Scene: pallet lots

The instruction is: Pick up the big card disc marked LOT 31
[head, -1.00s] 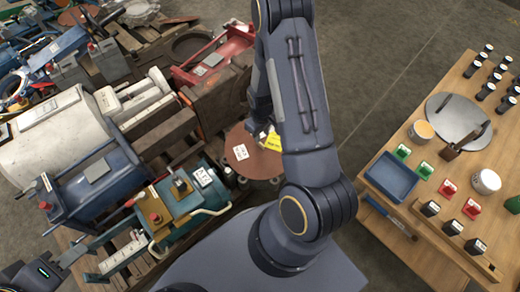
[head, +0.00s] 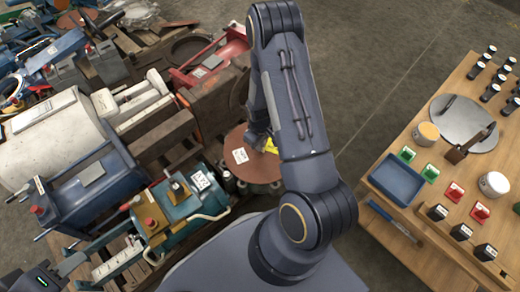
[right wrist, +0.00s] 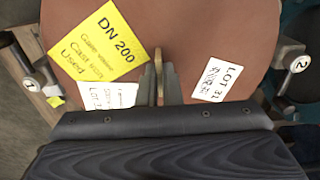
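The big reddish-brown card disc (head: 251,170) lies flat beside the pallet's edge in the head view, partly behind my right arm. A thin tan upright tab (right wrist: 159,72) stands between the fingertips of my right gripper (right wrist: 160,85). I cannot tell whether the fingers press on it. My right gripper (head: 262,142) is above the disc in the head view. My left gripper (head: 42,278) shows only in part at the lower left.
Machines and a teal unit (head: 180,205) crowd the left. A wooden table (head: 405,225) with a blue tray (head: 397,181) and a grey round plate (head: 462,118) stands right. Bare floor lies between.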

